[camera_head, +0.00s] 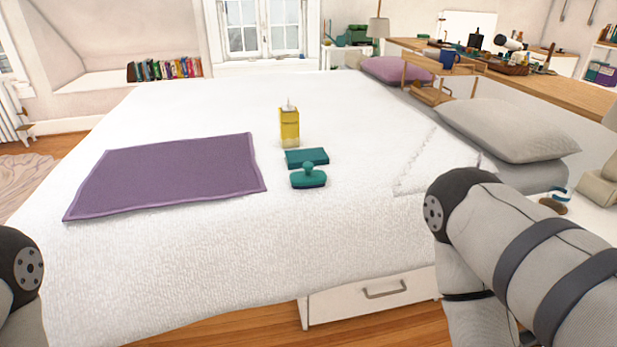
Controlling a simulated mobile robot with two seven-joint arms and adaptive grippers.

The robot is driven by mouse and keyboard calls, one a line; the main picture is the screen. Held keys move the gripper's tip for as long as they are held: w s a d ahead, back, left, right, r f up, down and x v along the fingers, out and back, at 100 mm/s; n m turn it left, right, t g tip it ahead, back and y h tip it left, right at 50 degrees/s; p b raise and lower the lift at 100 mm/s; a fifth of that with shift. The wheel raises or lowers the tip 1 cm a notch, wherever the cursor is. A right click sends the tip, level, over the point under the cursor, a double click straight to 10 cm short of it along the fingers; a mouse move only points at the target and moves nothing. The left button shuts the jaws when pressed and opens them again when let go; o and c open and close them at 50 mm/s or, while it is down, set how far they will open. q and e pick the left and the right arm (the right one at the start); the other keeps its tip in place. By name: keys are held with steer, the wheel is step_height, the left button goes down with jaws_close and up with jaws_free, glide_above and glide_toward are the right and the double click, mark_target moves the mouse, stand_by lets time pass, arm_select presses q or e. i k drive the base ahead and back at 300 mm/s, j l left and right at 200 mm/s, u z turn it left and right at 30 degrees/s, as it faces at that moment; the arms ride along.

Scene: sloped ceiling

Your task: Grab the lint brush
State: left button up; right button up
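A teal brush-like object with a rounded knob on top (308,179), which looks like the lint brush, lies on the white bed (230,250) right of the picture's middle line's left side, near the bed's front part. A flat teal block (306,157) lies just behind it; I cannot tell whether the two touch. My arm links show at the lower left and the right edge, but neither gripper is in view. Nothing covers the brush.
A yellow tissue box (289,128) stands behind the teal block. A purple mat (170,175) lies to the left. A white folded cloth (440,165) and pillows (510,128) are to the right. The bed is bare in front of the brush, above a drawer (370,296).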

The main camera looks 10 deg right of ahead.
mark_target(310, 179)
steer(key=i+z, duration=0.2)
steer(key=z, duration=0.2)
steer(key=i+j+z, duration=0.15)
steer(key=z, duration=0.25)
